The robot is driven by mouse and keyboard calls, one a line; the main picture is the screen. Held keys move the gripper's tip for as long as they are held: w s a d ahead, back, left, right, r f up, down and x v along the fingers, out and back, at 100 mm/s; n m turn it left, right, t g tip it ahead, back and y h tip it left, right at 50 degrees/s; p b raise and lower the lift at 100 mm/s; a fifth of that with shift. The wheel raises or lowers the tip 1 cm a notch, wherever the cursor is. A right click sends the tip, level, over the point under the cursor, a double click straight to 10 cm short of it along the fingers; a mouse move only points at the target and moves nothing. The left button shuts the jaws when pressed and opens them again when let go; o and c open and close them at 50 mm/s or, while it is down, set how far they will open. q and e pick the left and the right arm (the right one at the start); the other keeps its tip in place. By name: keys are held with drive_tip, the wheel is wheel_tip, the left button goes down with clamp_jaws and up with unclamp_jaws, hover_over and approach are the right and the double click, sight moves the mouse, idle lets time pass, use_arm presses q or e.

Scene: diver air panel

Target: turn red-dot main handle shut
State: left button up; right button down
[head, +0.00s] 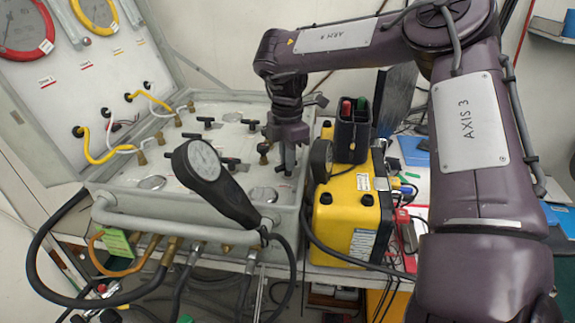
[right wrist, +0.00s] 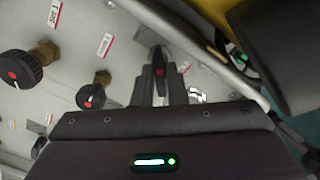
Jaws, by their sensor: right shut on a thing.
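The diver air panel (head: 115,200) is a pale grey case with its lid raised at the left. My right gripper (head: 287,168) reaches down to the panel's right side. In the right wrist view, its two grey fingers (right wrist: 160,85) are shut on a black handle (right wrist: 158,55) with a red dot. The fingers hide part of this handle, and its exact angle is hard to tell. Two round black knobs with red marks, one at the far left (right wrist: 18,70) and one nearer (right wrist: 91,96), sit on brass stems beside it. My left gripper is out of view.
A black gauge (head: 203,163) on a stalk stands in front of the panel. A yellow case (head: 345,222) with a black holder (head: 352,135) stands close to the right. Hoses (head: 40,255) hang along the panel's front. Several black T-handles (head: 205,122) stand left of the gripper.

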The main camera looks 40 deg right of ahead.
drive_tip(key=m+b, duration=0.2)
drive_tip(key=m, duration=0.2)
drive_tip(key=shift+w+f, duration=0.1)
drive_tip(key=shift+m+b, duration=0.75)
drive_tip(key=shift+m, duration=1.05)
drive_tip(key=c, duration=1.5)
unclamp_jaws()
drive_tip(key=shift+o, duration=0.2)
drive_tip(key=shift+r, duration=0.2)
wheel_tip(320, 180, up, 6)
drive_tip(key=shift+r+p, duration=0.25)
drive_tip(key=shift+p, duration=0.3)
drive_tip(key=shift+r, duration=0.55)
